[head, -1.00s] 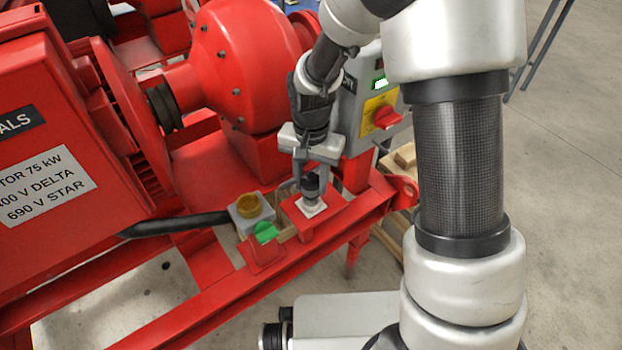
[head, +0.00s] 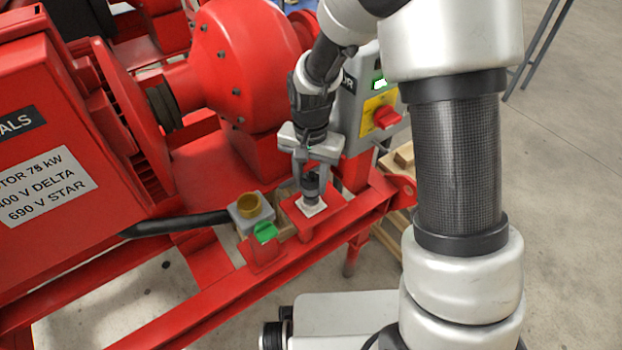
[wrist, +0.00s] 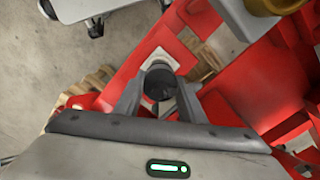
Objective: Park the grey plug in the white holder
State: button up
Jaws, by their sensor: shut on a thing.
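The grey plug (head: 311,188), with a dark upper part, stands upright at the white holder (head: 313,210) on a red bracket of the skid. In the wrist view the dark round top of the plug (wrist: 160,84) is between my fingers, and the white rim of the holder (wrist: 158,56) shows beyond it. My gripper (head: 310,182) points down and is shut on the plug. The plug's lower end meets the holder in the head view; how deep it sits is hidden.
A grey socket box with a yellow-brown round opening (head: 247,206) and green flap (head: 265,232) is left of the holder, with a black cable behind. A grey control box with a red switch (head: 387,117) stands close behind right. Red rails surround the holder.

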jog(key=shift+f+b, duration=1.25)
jog(key=shift+f, duration=0.55)
jog(key=o, duration=1.2)
jog(key=shift+r, duration=0.1)
jog(key=shift+o, duration=0.2)
notch_tip(320, 180, up, 17)
jog(key=p, duration=0.5)
jog(key=shift+r, duration=0.2)
